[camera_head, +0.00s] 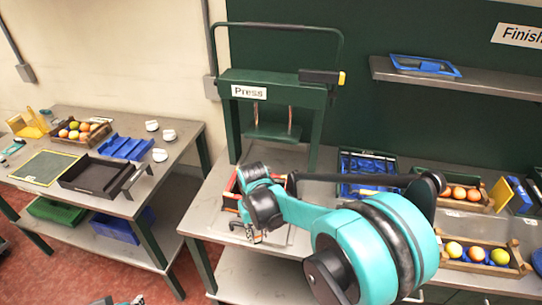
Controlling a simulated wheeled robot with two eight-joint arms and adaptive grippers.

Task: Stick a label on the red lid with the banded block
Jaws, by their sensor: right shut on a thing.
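My right arm crosses the front of the press bench. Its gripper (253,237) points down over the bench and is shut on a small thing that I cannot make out. A red-edged thing (229,194), perhaps the red lid, lies just left of the gripper and below the press; my arm hides much of it. I cannot pick out the banded block or a label. A small teal and dark part of mine shows at the bottom edge, but I cannot make out the left gripper's fingers.
The green press (272,88) stands behind my right arm. A blue crate (366,165) is right of it, with fruit crates (474,267) further right. The left table holds a fruit crate (98,137), a blue rack (125,140), a black tray (80,185) and white cups.

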